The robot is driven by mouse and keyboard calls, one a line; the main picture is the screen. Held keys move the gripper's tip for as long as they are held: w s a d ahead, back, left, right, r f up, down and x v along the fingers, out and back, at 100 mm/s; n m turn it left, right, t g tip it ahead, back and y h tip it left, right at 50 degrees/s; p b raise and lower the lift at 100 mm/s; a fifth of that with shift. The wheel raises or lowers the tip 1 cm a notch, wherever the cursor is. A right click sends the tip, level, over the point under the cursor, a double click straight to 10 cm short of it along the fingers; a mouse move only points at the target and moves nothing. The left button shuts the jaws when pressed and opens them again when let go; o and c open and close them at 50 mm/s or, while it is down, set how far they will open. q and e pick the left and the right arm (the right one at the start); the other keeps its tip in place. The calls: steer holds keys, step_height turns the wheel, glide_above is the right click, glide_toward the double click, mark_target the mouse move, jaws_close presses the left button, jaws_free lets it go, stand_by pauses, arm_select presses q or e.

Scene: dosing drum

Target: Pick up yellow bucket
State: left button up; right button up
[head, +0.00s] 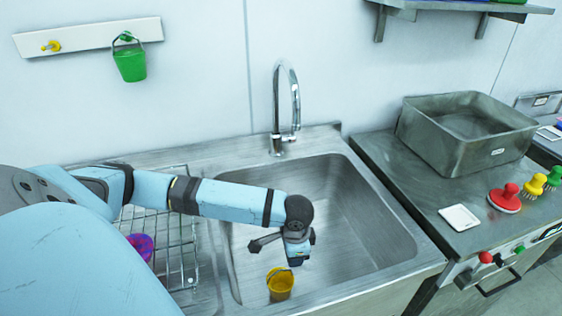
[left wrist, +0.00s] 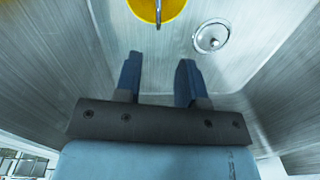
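The yellow bucket (head: 280,284) stands in the metal sink, near its front left part in the head view. In the left wrist view the yellow bucket (left wrist: 157,8) is at the top edge, partly cut off, with its handle crossing in front. My left gripper (head: 299,262) is over the sink, just above and behind the bucket. In the left wrist view my left gripper (left wrist: 158,75) has its fingers apart with nothing between them. The bucket lies beyond the fingertips. My right gripper is in neither view.
The sink (head: 385,215) has walls around the bucket, a tap (head: 295,110) behind and a drain (left wrist: 210,37). A wire rack (head: 180,250) with a purple item (head: 142,246) is at left. A green bucket (head: 130,64) hangs on the wall. A metal tub (head: 465,130) stands right.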

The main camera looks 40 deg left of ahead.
arm_select(q)
step_height(320, 180, down, 3)
steer(key=shift+w+r, duration=0.1)
steer(key=f, duration=0.5)
steer(key=shift+s+a+f+b, duration=0.1)
steer(key=shift+s+b, duration=0.15)
steer(key=shift+b, duration=0.05)
jaws_close()
